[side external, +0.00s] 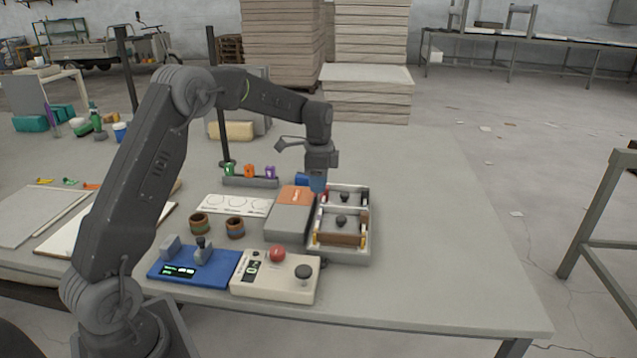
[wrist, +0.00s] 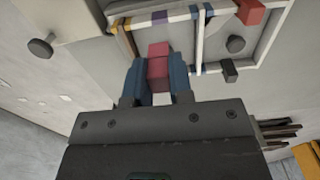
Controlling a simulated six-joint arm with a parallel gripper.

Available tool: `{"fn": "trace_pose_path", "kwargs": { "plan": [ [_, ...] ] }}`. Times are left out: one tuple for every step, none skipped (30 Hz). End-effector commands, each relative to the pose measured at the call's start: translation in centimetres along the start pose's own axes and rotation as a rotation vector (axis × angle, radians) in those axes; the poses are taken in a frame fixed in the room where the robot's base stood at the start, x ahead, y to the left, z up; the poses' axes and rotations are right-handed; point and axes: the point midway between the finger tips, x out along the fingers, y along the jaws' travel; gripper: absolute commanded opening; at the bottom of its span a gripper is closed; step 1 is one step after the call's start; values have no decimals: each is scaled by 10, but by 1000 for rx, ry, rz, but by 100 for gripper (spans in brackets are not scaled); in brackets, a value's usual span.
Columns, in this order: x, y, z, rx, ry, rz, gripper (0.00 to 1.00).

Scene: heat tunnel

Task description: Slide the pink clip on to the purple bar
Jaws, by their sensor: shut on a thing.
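My gripper (wrist: 158,82) has blue fingers and is shut on a pink-red clip (wrist: 158,65), which shows between the fingertips in the wrist view. In the side view my gripper (side external: 317,186) points down at the back left corner of a grey tray (side external: 345,255) with pale bars. The held clip is close to a pale bar with coloured bands (wrist: 160,17); I cannot tell whether it touches it. Another dark red piece (wrist: 250,12) sits at the far bar. Which bar is the purple one is unclear.
A grey box with an orange top (side external: 296,196) stands left of the tray. In front are a white control box (side external: 275,290) with a red knob and a blue box (side external: 190,268). A small rack (side external: 250,182) with coloured pieces stands behind. The table's right side is clear.

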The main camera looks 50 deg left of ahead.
Motion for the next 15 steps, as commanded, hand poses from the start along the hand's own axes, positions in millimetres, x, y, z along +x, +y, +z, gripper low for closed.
{"fn": "trace_pose_path", "kwargs": {
  "plan": [
    [2,0,0,0,-1,2,0],
    [4,0,0,0,-1,2,0],
    [6,0,0,0,-1,2,0],
    [8,0,0,0,-1,1,0],
    [10,0,0,0,0,1,0],
    [14,0,0,0,-1,2,0],
    [17,0,0,0,-1,2,0],
    [20,0,0,0,-1,2,0],
    [24,0,0,0,-1,2,0],
    [27,0,0,0,-1,3,0],
    [30,1,0,0,-1,3,0],
    [33,1,0,0,-1,2,0],
    [36,0,0,0,-1,2,0],
    [38,0,0,0,-1,2,0],
    [42,0,0,0,-1,2,0]
  ]
}}
